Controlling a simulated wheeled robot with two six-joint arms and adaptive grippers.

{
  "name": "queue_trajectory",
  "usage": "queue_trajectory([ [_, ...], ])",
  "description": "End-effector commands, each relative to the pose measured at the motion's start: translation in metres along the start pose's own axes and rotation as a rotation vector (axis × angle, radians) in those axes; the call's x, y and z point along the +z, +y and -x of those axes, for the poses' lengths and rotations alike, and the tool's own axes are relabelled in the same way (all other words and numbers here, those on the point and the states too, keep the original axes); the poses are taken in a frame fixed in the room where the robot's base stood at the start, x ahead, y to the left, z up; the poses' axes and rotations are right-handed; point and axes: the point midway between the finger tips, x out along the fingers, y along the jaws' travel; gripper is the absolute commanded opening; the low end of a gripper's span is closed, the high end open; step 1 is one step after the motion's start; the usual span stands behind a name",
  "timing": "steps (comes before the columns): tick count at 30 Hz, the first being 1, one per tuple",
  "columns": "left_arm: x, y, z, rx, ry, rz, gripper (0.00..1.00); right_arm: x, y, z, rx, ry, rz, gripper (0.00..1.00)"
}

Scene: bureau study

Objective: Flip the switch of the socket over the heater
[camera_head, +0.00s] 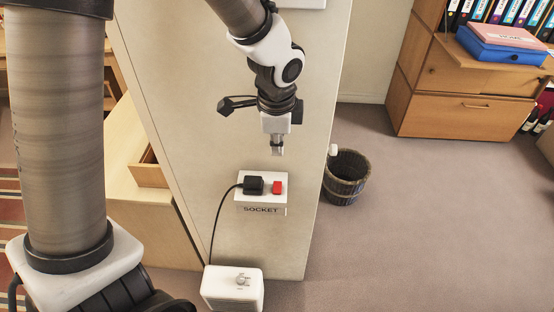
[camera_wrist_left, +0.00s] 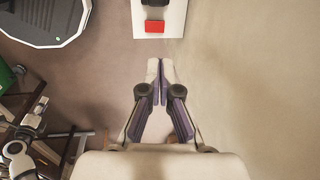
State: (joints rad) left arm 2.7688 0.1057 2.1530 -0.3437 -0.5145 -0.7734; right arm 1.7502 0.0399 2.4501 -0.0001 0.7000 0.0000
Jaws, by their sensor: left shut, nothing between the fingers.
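The white socket (camera_head: 266,208), labelled SOCKET, is on the side of a cream wall panel, above the white heater (camera_head: 233,289). A black plug (camera_head: 253,186) sits in its left part, and the red switch (camera_head: 277,187) is to the right of the plug. My left gripper (camera_head: 277,150) is above the socket in the head view, shut and empty, apart from the switch. In the left wrist view, the shut fingertips (camera_wrist_left: 160,64) point toward the red switch (camera_wrist_left: 154,26) on the white plate, with a visible gap. I do not see my right gripper.
A black cord (camera_head: 215,228) runs from the plug down to the heater. A wooden bucket (camera_head: 346,178) stands on the carpet right of the panel. A wooden cabinet (camera_head: 460,112) is at the back right. An open drawer (camera_head: 149,171) is on the left.

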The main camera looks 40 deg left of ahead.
Motion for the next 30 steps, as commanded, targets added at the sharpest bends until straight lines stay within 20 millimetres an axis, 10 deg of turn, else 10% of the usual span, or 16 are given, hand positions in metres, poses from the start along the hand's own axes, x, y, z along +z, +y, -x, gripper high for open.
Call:
queue_trajectory([
  [15,0.000,0.002,-0.111,0.005,0.000,-0.001,0.00,0.000,0.000,-0.030,0.000,0.000,0.000,0.40],
  [30,0.000,0.001,-0.128,0.002,0.001,0.000,0.00,0.000,0.000,-0.034,0.000,0.000,0.000,0.40],
])
